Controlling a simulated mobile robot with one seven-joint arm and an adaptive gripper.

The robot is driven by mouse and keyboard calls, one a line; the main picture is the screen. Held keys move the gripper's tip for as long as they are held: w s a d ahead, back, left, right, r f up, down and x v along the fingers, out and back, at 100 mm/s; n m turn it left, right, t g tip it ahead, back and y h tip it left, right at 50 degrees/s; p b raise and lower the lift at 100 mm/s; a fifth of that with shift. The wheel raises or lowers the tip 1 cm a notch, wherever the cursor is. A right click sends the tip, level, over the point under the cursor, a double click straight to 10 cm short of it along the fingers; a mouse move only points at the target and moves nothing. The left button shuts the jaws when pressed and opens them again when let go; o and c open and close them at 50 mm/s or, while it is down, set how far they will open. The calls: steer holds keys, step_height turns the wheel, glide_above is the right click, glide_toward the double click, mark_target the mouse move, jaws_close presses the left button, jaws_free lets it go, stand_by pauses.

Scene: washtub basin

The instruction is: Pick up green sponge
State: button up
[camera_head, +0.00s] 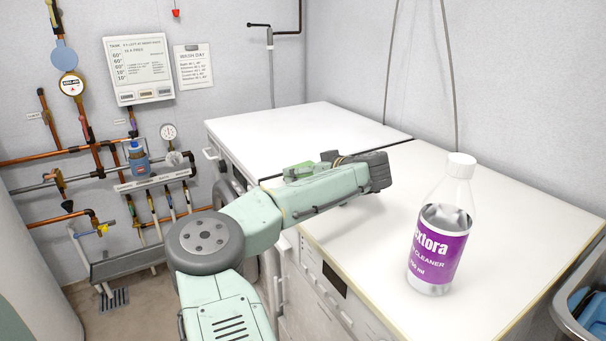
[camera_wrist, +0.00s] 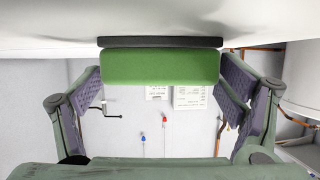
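The green sponge (camera_wrist: 160,67) has a thin dark layer on one long side and shows in the upper middle of the wrist view. That dark side faces the white top (camera_wrist: 160,20). My gripper (camera_wrist: 160,88) is open, its two purple-grey finger pads spread wide, with the sponge lined up between or just beyond their tips. I cannot tell whether the pads touch it.
A clear bottle with a purple label (camera_head: 438,245) stands on the right-hand white top (camera_head: 505,215). The left-hand white top (camera_head: 290,130) is clear towards the back. Pipes and gauges line the wall at left.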

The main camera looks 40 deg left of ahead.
steer(key=c, duration=0.6)
steer(key=shift+o, duration=0.2)
